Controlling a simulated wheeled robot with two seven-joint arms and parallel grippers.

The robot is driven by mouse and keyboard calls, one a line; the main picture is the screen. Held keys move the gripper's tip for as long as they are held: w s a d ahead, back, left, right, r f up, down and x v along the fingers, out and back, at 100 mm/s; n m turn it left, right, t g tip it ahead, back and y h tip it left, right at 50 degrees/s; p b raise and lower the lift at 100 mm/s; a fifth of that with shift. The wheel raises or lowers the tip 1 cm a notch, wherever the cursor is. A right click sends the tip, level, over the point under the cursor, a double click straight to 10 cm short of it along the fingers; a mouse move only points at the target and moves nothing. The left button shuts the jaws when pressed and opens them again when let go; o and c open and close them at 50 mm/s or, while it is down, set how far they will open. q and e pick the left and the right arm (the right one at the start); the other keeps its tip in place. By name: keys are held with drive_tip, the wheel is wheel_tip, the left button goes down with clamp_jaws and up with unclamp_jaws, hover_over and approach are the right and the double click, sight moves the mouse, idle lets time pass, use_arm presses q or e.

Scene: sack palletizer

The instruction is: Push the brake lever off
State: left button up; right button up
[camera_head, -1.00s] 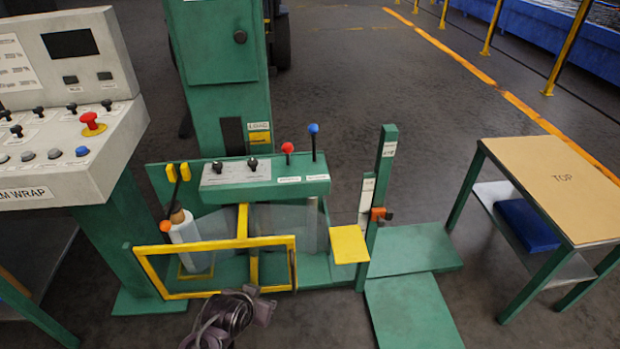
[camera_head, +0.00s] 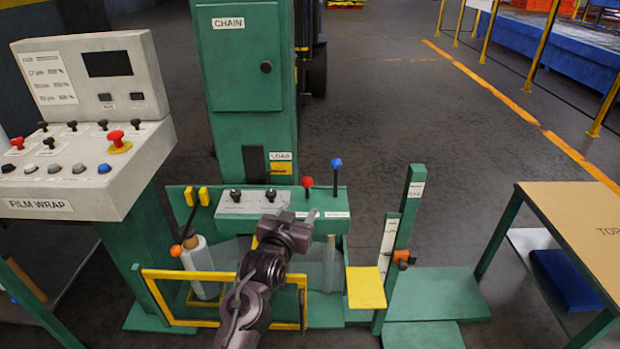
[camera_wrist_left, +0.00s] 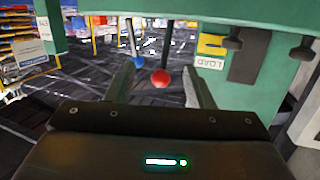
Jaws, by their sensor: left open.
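My left gripper (camera_head: 298,213) is open and empty, just in front of the red-knobbed lever. In the left wrist view the red knob (camera_wrist_left: 160,78) appears between the open fingers (camera_wrist_left: 160,86), with no clear contact. The blue knob (camera_wrist_left: 138,62) shows near the left finger there. My right gripper is out of view.
A FILM WRAP console (camera_head: 90,180) stands at left. A green post (camera_head: 408,215) and yellow plate (camera_head: 366,288) are at right, with a table (camera_head: 575,215) beyond.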

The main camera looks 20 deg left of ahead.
sight(306, 184)
use_arm(q)
drive_tip(key=w+r, duration=0.1)
drive_tip(key=w+r+t, duration=0.1)
drive_tip(key=shift+w+a+r, duration=0.1)
drive_tip(key=shift+w+r, duration=0.1)
drive_tip(key=shift+r, duration=0.2)
drive_tip(key=shift+w+r+t, duration=0.1)
drive_tip(key=shift+w+t, duration=0.2)
drive_tip(key=shift+w, duration=0.05)
drive_tip(key=w, duration=0.7)
clamp_jaws()
